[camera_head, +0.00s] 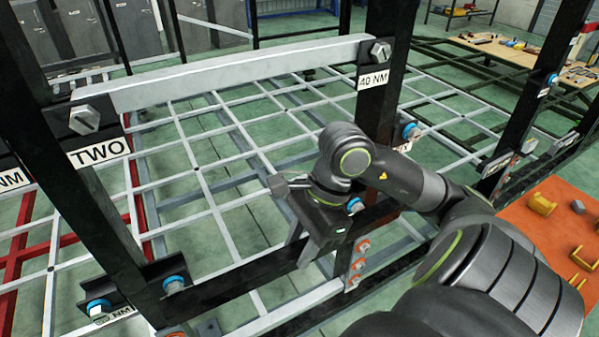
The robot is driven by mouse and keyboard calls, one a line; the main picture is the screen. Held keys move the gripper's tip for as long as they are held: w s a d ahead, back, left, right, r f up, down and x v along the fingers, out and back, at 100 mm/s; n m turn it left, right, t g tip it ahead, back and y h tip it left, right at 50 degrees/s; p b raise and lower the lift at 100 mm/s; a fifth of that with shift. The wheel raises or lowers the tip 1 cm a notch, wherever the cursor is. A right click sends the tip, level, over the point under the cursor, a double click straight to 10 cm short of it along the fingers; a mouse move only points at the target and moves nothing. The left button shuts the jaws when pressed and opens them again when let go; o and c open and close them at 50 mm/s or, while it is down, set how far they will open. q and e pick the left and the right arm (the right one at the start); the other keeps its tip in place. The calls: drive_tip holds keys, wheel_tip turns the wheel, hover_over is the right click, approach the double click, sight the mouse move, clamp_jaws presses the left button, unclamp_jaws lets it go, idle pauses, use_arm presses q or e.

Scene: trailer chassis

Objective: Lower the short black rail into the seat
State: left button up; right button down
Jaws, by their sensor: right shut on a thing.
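The short black rail (235,279) runs slanting between the left upright post (95,200) and the right upright post (378,95), low down. My right gripper (305,252) is shut on it around its middle, coming from above. The rail's left end is near the foot of the left post, by a blue-ringed bolt (174,284). Its right end is near the lower right post, partly behind my gripper and arm. I cannot tell whether either end touches a seat. My left gripper is out of view.
A light grey bar (225,75) joins the posts above, bolted at plates marked "TWO" (98,151) and "40 NM" (373,80). A grey lattice frame (200,180) lies behind. An orange surface (530,225) with yellow parts is at right. A wooden table (510,55) stands far back.

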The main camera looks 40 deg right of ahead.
drive_tip(key=shift+w+f+b, duration=0.25)
drive_tip(key=shift+w+b, duration=0.15)
drive_tip(key=shift+b, duration=0.15)
drive_tip(key=w+d+p, duration=0.2)
drive_tip(key=w+d, duration=0.1)
drive_tip(key=w, duration=1.1)
use_arm(q)
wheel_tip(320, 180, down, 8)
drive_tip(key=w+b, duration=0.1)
drive_tip(key=b, duration=0.7)
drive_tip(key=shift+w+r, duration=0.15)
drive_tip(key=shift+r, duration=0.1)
use_arm(e)
wheel_tip(320, 180, down, 8)
drive_tip(key=shift+s+d+r, duration=0.15)
drive_tip(key=shift+s+r, duration=0.1)
drive_tip(key=shift+s, duration=0.05)
use_arm(q)
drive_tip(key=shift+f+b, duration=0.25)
drive_tip(key=shift+b, duration=0.15)
use_arm(e)
drive_tip(key=shift+f, duration=0.25)
drive_tip(key=c, duration=0.9)
unclamp_jaws()
drive_tip(key=shift+s, duration=0.1)
drive_tip(key=shift+c, duration=0.2)
